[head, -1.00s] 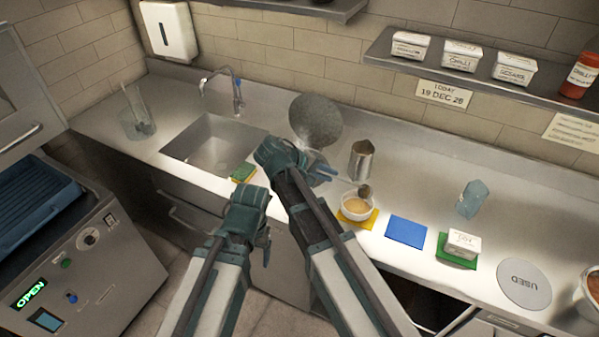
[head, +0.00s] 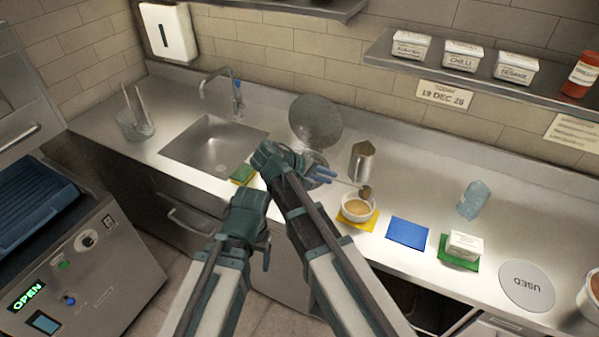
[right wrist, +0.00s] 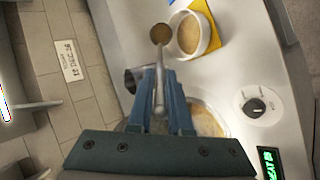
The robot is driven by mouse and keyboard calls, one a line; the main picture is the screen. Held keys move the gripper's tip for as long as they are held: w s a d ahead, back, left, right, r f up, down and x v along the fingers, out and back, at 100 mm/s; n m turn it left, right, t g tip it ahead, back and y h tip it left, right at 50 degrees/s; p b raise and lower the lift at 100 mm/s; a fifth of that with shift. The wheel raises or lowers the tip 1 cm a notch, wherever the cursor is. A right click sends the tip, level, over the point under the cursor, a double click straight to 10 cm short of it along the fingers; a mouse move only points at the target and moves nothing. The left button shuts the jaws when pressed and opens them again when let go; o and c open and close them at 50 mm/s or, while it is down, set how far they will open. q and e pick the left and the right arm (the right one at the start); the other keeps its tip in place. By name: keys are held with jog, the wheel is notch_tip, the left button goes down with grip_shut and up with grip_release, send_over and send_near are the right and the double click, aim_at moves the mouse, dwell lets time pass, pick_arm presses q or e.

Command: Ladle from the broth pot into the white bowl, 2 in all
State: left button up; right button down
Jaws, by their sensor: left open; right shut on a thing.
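My right gripper (head: 322,172) is shut on the ladle (head: 365,191), which also shows in the right wrist view (right wrist: 160,34). The ladle's cup hangs just beside the white bowl's rim, on the far side in the head view; it looks brown inside, but I cannot tell how full it is. The white bowl (head: 358,208) holds tan broth and also shows in the right wrist view (right wrist: 188,33). The broth pot (right wrist: 212,122) is partly hidden behind my right gripper in the wrist view; my right arm mostly covers it in the head view. My left gripper (head: 265,247) is open and empty, low before the counter.
The white bowl stands on a yellow mat (head: 345,221). A metal jug (head: 362,162) stands behind it. A round metal lid (head: 316,121) stands tilted up behind my right gripper. A blue mat (head: 407,233), white tub (head: 465,246) and bluish cup (head: 474,200) are to the right.

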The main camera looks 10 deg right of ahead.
jog(key=shift+s+a+f+h+b, duration=0.1)
jog(key=shift+a+f+h+b, duration=0.4)
jog(key=shift+b, duration=0.55)
jog(key=shift+d, duration=0.1)
dwell(0.8)
jog(key=shift+d+r+p, duration=0.15)
jog(key=shift+r+p, duration=0.05)
jog(key=shift+p, duration=0.25)
jog(key=d+r+y+p, duration=0.1)
jog(key=r+p, duration=0.1)
jog(key=p, duration=0.2)
jog(key=w+d+r+g+y+p, duration=0.1)
jog(key=d+y+p, duration=0.1)
jog(key=p, duration=0.2)
jog(key=d+r+y+p, duration=0.2)
jog(key=p, duration=0.2)
jog(key=shift+w+d+r, duration=0.15)
jog(key=shift+w+r, duration=0.2)
jog(key=w+d+r+g+y+p, duration=0.1)
jog(key=w+d+g+y+p, duration=0.1)
jog(key=d+y+p, duration=0.2)
jog(key=d+y, duration=0.1)
jog(key=d, duration=0.2)
jog(key=shift+w+d+r+y, duration=0.15)
jog(key=shift+d+y, duration=0.2)
jog(key=shift+y, duration=0.05)
